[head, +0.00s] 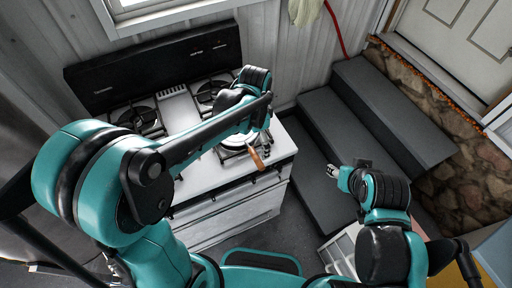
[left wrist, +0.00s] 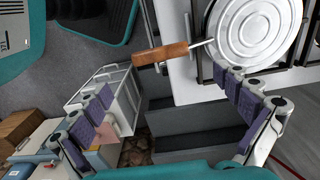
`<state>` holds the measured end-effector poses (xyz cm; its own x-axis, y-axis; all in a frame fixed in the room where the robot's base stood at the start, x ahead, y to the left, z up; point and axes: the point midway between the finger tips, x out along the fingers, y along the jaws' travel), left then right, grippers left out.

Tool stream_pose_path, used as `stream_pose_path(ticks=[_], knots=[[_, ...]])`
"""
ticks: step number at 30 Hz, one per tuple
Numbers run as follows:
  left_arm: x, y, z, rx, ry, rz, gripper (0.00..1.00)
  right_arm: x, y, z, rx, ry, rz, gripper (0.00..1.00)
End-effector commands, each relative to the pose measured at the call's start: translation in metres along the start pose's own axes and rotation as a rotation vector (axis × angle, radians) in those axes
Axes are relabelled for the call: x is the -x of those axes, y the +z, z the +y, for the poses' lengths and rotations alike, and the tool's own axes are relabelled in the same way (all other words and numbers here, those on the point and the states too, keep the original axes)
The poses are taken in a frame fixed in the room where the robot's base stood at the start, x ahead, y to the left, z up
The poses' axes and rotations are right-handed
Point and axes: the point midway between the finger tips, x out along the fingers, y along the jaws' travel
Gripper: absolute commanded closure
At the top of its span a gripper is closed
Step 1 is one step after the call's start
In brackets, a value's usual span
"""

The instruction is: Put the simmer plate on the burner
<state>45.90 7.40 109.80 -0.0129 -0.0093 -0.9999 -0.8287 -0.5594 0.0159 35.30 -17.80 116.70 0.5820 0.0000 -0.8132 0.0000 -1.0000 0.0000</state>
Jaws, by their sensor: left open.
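The simmer plate (left wrist: 253,30) is a round, ringed metal disc with a wooden handle (left wrist: 160,54). It lies over a front right burner grate of the white stove; the handle sticks out past the stove's front edge. In the head view the plate (head: 235,140) is partly hidden by my left arm. My left gripper (left wrist: 165,84) is open and empty, its purple-padded fingers spread apart; the right-hand finger appears near the plate's rim, and contact cannot be told. My right gripper (head: 338,175) is over the grey steps, away from the stove; its fingers are too small to read.
The white stove (head: 185,112) has a black backguard (head: 150,65) and other burners (head: 138,120) with bare grates. Grey steps (head: 335,125) rise right of the stove beside a stone wall. A white drawer unit (left wrist: 105,100) stands on the floor.

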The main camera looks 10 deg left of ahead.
Motion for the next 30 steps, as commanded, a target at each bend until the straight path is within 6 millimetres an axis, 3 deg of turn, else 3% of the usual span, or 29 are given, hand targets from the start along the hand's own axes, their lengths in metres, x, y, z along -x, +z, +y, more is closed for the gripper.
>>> stream_pose_path(ticks=[3, 11, 14, 21, 30], knots=[[0.022, 0.0, 0.0, 0.0, 0.0, 0.0, 0.0, 0.004, -0.003, 0.0, 0.0, 0.0, 0.0, 0.56], [0.044, 0.007, 0.001, 0.033, -0.015, 0.016, 0.0, 0.006, -0.004, 0.0, 0.0, 0.0, 0.0, 0.56], [0.054, 0.023, 0.003, 0.123, -0.053, 0.059, 0.0, 0.006, -0.004, 0.0, 0.0, 0.0, 0.0, 0.56], [0.078, 0.083, 0.014, 0.486, -0.191, 0.258, 0.0, 0.006, -0.004, 0.0, 0.0, 0.0, 0.0, 0.56], [0.078, 0.137, 0.029, 0.857, -0.299, 0.51, 0.0, 0.006, -0.004, 0.0, 0.0, 0.0, 0.0, 0.56]])
